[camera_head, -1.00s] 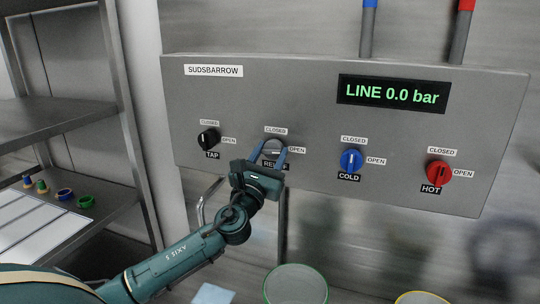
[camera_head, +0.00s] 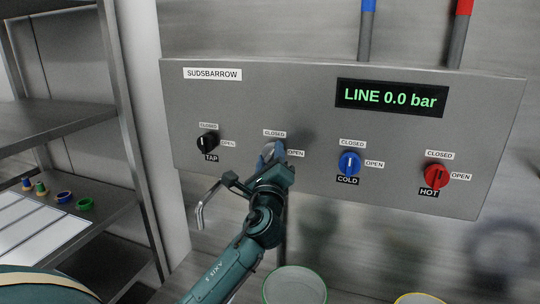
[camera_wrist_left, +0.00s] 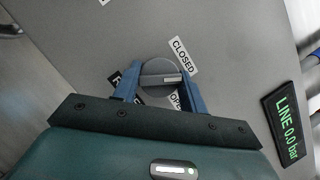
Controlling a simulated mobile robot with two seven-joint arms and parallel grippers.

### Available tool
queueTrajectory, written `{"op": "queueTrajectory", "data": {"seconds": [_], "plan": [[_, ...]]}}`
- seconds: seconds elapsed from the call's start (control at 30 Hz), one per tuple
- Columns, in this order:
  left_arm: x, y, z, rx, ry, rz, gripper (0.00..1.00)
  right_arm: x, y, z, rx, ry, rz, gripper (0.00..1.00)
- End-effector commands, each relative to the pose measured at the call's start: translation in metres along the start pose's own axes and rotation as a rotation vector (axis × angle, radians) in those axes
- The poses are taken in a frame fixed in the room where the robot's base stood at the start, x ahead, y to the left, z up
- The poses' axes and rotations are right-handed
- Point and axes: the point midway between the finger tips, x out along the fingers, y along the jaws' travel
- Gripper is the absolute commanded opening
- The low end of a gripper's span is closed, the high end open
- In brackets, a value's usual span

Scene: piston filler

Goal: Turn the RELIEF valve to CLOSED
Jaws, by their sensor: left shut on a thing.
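The RELIEF valve knob (camera_wrist_left: 158,70) is round and grey, on the grey panel. In the wrist view its pale mark points right, between the CLOSED label (camera_wrist_left: 182,55) and the partly covered OPEN label (camera_wrist_left: 175,101), seemingly nearer CLOSED. My left gripper (camera_head: 271,153) is shut on the knob, with one blue finger on each side in the left wrist view (camera_wrist_left: 161,86). In the head view the gripper hides most of the knob and its name label. The CLOSED label (camera_head: 275,133) and OPEN label (camera_head: 296,153) show there. My right gripper is not in view.
The black TAP knob (camera_head: 207,142) is left of my gripper, and the blue COLD knob (camera_head: 349,162) and red HOT knob (camera_head: 436,176) are right. The display (camera_head: 391,97) reads LINE 0.0 bar. A bent metal pipe (camera_head: 203,207) lies just left of my wrist.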

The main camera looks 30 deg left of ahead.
Motion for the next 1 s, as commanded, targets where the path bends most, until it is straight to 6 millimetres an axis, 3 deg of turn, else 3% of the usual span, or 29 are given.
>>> {"op": "queueTrajectory", "data": {"seconds": [0.5, 1.0], "plan": [[0.000, -0.003, 0.001, -0.390, 0.002, 0.162, 0.19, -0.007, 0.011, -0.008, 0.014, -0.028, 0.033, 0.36], [0.000, -0.002, 0.000, -0.516, 0.001, 0.215, 0.19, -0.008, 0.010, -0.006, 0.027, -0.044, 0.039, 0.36]]}}
